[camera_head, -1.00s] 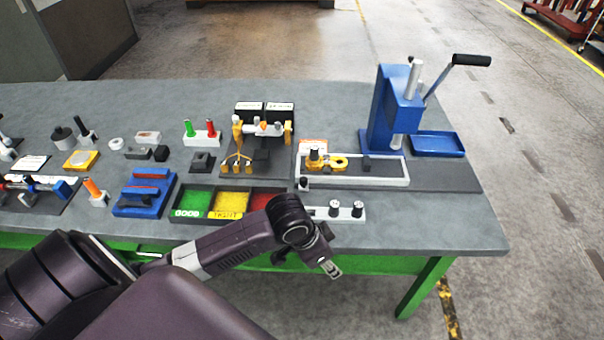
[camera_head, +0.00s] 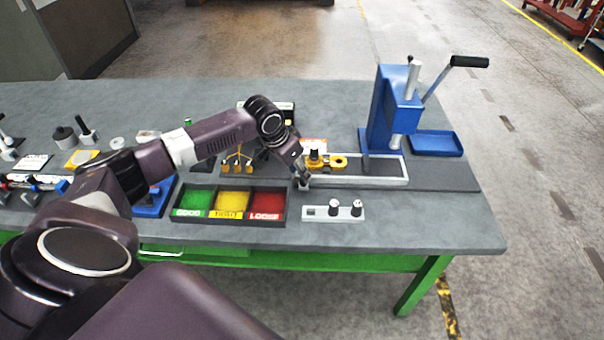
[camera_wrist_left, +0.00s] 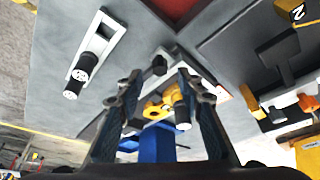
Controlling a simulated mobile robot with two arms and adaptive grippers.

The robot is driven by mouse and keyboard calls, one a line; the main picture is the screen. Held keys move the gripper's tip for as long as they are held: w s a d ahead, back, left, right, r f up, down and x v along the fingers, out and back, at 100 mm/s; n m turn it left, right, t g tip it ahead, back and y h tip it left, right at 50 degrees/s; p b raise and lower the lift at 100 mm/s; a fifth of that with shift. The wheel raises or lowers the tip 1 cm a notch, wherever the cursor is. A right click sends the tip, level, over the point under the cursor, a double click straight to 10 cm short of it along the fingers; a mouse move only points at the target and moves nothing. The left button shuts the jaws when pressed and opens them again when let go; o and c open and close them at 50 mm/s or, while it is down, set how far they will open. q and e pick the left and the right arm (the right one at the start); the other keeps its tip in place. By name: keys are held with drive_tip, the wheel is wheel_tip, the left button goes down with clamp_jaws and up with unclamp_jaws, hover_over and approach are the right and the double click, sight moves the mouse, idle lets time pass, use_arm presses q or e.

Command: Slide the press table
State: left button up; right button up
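The press table, a pale frame (camera_head: 385,182) with a yellow clamp-like piece (camera_head: 338,161) and a dark knob on it, lies in front of the blue hand press (camera_head: 385,120). My left gripper (camera_head: 303,184) points down at the frame's near left end, partly covering that corner. In the left wrist view my left gripper (camera_wrist_left: 159,78) has its fingers apart, with a small dark knob (camera_wrist_left: 160,64) showing between the tips. I cannot tell whether they touch it. The yellow piece (camera_wrist_left: 160,105) shows beyond, between the fingers. My right gripper is not in view.
A tray with green, yellow and red compartments (camera_head: 228,218) stands left of the gripper. A pale block with black knobs (camera_head: 333,212) lies just in front. A blue tray (camera_head: 437,143) sits right of the press. The bench's front right corner is clear.

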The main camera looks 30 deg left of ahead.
use_arm(q)
drive_tip(key=shift+p+x, duration=0.3)
drive_tip(key=shift+x, duration=1.5)
clamp_jaws()
